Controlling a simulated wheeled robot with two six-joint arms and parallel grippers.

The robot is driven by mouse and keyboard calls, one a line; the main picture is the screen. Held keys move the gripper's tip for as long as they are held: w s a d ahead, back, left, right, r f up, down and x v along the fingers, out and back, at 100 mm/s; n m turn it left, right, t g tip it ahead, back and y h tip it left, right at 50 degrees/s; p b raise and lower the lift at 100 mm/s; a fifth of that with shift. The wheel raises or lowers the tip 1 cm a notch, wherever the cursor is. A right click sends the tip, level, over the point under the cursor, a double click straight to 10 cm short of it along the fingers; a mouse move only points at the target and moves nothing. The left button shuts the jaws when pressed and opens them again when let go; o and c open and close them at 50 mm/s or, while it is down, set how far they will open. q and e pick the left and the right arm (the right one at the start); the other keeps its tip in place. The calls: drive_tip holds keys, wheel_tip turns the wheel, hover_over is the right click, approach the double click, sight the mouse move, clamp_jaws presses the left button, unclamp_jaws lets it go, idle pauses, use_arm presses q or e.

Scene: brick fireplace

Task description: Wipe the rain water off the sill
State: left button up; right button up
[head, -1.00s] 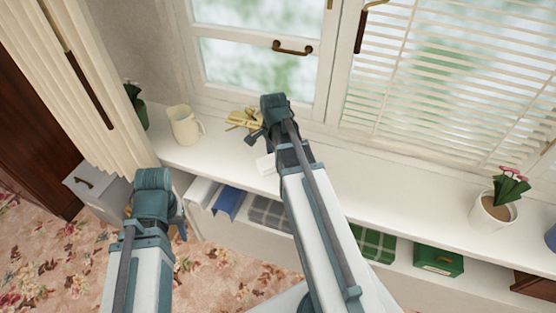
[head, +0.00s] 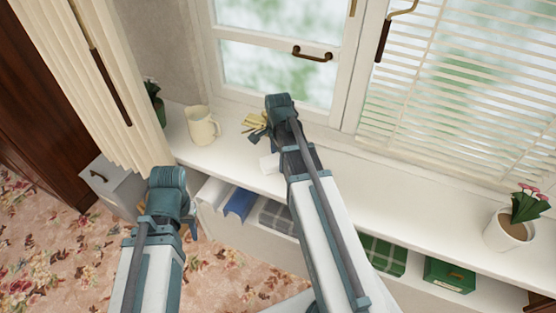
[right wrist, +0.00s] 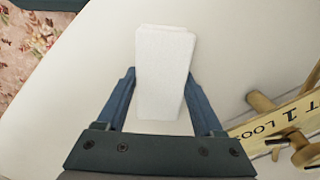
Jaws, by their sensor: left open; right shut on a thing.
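The white sill (head: 400,186) runs under the window, and I cannot make out rain water on it. My right gripper (head: 262,143) is over the sill's left part, beside a yellowish wooden thing. It is shut on a white block, perhaps a sponge or folded cloth (right wrist: 164,75), whose edge also shows in the head view (head: 268,165). In the right wrist view the block sits between the two fingers (right wrist: 162,103), over the pale sill. I cannot tell whether it touches the sill. My left gripper (head: 188,222) is open and empty, in front of the sill's left end.
A cream mug (head: 202,126) stands left of the yellowish wooden thing (head: 254,121), which has lettering and pegs in the wrist view (right wrist: 285,122). A dark green plant (head: 155,100) is at the far left, a potted pink flower (head: 507,232) at the right. Shelf items lie below. The sill's middle is clear.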

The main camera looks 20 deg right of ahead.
drive_tip(key=shift+s+d, duration=0.1)
drive_tip(key=shift+d, duration=0.05)
drive_tip(key=shift+s+d, duration=1.2)
drive_tip(key=shift+s, duration=0.15)
drive_tip(key=shift+s+d, duration=0.1)
drive_tip(key=shift+s+d, duration=1.2)
drive_tip(key=shift+s, duration=0.3)
drive_tip(key=shift+s+d, duration=1.2)
drive_tip(key=shift+s, duration=0.05)
drive_tip(key=shift+f, duration=0.15)
drive_tip(key=shift+w+a, duration=1.2)
drive_tip(key=shift+w, duration=0.2)
drive_tip(key=shift+w+a, duration=0.15)
